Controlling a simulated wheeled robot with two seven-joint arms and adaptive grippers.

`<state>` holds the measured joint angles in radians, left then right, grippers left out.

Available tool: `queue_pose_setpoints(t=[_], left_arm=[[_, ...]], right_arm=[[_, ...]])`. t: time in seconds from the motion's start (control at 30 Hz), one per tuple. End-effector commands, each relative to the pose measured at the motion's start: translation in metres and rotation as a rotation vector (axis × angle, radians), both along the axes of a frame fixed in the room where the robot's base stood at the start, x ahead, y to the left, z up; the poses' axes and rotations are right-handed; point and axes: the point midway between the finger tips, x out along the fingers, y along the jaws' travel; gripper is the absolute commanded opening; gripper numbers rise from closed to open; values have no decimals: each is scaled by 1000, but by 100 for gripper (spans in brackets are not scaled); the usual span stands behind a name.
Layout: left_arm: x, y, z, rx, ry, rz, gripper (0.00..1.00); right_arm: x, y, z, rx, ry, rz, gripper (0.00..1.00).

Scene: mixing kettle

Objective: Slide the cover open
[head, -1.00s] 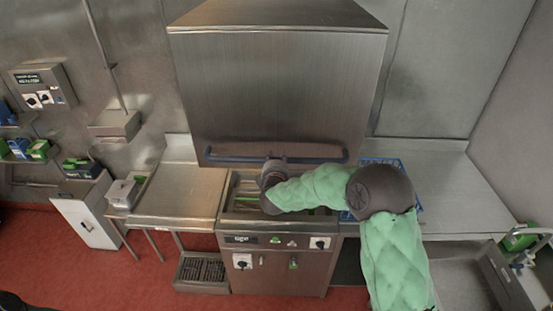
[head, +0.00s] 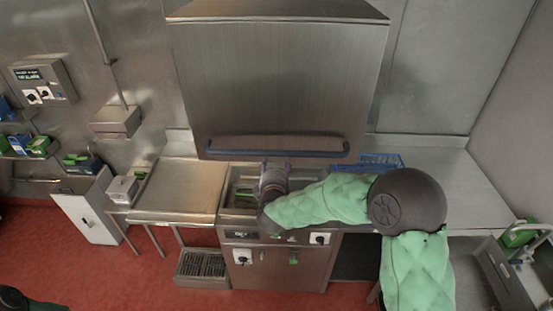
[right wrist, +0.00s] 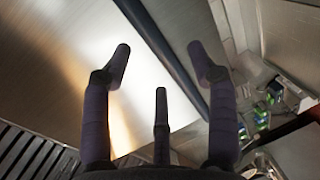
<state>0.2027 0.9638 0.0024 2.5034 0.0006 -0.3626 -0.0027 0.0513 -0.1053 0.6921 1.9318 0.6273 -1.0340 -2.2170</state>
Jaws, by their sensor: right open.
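The cover (head: 278,75) is a large brushed-metal hood above the machine. A blue handle bar (head: 220,154) runs along its lower front edge. The hood's lower edge is above the machine's top, and there is an open gap below it. My right gripper (head: 274,163) is just below the middle of the handle; its fingers are hard to make out there. In the right wrist view, its spread fingers (right wrist: 160,65) are open and empty. The dark handle bar (right wrist: 165,50) crosses behind them, partly hidden by one finger; contact cannot be told. My left gripper is out of view.
The machine front (head: 275,270) has knobs and a label. A metal side table (head: 180,190) stands left and a counter (head: 440,185) right, with a blue rack (head: 380,161) beside the hood. A floor grate (head: 202,266) lies low left. Red floor is free in front.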

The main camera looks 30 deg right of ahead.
Motion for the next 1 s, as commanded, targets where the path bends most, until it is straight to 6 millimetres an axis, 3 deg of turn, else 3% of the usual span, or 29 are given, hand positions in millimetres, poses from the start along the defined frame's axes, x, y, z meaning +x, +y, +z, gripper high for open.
queue_pose_setpoints(t=[0.1, 0.33, 0.87, 1.0], left_arm=[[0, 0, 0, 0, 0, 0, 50], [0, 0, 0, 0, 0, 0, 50], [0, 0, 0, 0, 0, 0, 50], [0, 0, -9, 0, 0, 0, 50]], right_arm=[[-16, 10, 5, 1, -2, 2, 59], [-32, 19, 8, -1, -1, 0, 59], [-33, 20, 8, -1, -1, -1, 59], [-31, 24, -12, 36, 4, 12, 59]])
